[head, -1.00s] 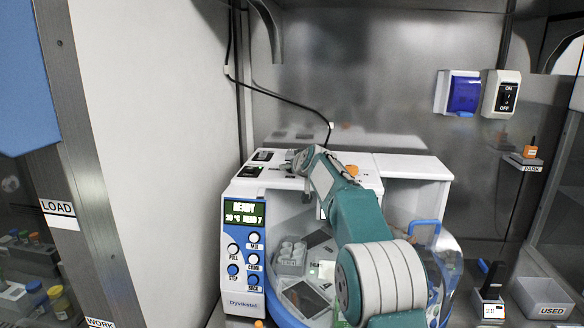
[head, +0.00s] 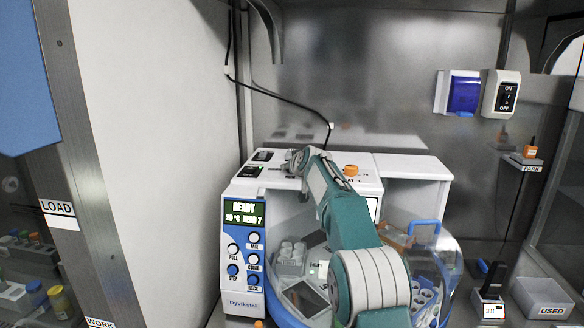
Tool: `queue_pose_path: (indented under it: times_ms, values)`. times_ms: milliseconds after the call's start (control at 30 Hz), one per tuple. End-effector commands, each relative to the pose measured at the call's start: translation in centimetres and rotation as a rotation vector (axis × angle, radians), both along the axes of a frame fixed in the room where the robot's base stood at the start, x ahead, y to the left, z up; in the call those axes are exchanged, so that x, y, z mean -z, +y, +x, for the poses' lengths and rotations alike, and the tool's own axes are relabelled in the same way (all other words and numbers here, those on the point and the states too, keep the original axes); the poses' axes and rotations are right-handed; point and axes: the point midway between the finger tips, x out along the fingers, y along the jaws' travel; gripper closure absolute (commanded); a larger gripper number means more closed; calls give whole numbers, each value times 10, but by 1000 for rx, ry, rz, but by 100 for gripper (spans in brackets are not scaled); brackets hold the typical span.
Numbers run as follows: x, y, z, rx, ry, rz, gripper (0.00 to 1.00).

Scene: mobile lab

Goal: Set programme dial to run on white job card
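The white and blue bench machine (head: 243,288) stands in the middle, with a green display (head: 244,214) whose top line reads READY. An orange knob (head: 351,170) sits on the machine's top. I cannot tell which of these is the programme dial. My gripper (head: 299,161) is at the machine's top, left of the orange knob. It is small and partly hidden by my arm, so its fingers cannot be made out. I cannot identify the white job card.
My arm crosses the machine's round tray, which holds a grey tube block (head: 291,258). A clear cover with a blue handle (head: 424,226) stands right of it. A USED bin (head: 543,299) and a PARK shelf (head: 524,160) are at the right. A steel post (head: 88,165) stands left.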

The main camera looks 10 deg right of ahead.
Motion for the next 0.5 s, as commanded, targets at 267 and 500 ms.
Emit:
queue_pose_path:
  times_ms: [267, 500]
  values:
    - [1, 1, 0, 19, 1, -1, 92]
    - [1, 2, 0, 87, 1, -2, 93]
